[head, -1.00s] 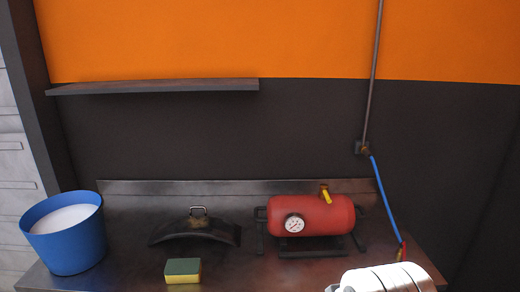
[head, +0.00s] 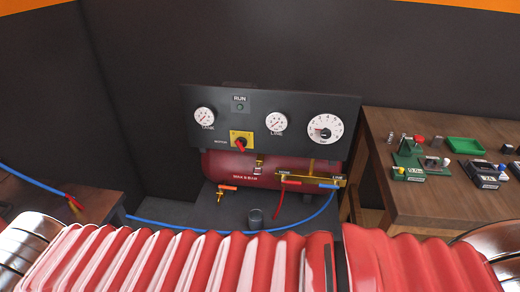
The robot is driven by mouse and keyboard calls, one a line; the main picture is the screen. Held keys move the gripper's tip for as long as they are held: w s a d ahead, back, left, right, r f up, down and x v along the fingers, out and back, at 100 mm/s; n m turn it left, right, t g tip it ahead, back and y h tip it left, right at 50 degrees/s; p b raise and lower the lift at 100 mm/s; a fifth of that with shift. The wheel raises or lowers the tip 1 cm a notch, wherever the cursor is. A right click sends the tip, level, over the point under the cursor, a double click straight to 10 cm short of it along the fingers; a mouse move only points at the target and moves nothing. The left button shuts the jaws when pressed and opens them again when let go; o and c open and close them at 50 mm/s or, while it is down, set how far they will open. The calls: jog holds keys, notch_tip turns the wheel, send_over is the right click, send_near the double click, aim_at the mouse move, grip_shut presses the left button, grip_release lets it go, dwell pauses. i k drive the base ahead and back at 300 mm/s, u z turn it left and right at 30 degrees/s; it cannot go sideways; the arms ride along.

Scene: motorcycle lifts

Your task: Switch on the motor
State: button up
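A dark control panel (head: 215,95) stands at the middle, above a red compressor tank (head: 225,170). On its lower part is a yellow switch plate (head: 249,136) with a red rotary knob (head: 240,145); small lettering beside it seems to read MOTOR. The knob looks tilted, but its exact setting is too small to tell. Above it, under the word RUN, a small green lamp (head: 240,107) looks unlit. Gauges marked TANK (head: 204,117) and LINE (head: 276,121) flank it. My gripper is not in view; red ribbed parts of my arm cross the bottom.
A large white dial (head: 325,129) is at the panel's right. Brass fittings (head: 310,180) with red and blue handles sit before the tank. A blue hose (head: 180,227) runs along the front.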

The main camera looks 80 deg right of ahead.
aim_at(242, 142)
jog(key=z, duration=1)
jog(key=k, duration=1.15)
jog(key=z, duration=0.3)
jog(key=i, duration=1)
jog(key=u, duration=0.05)
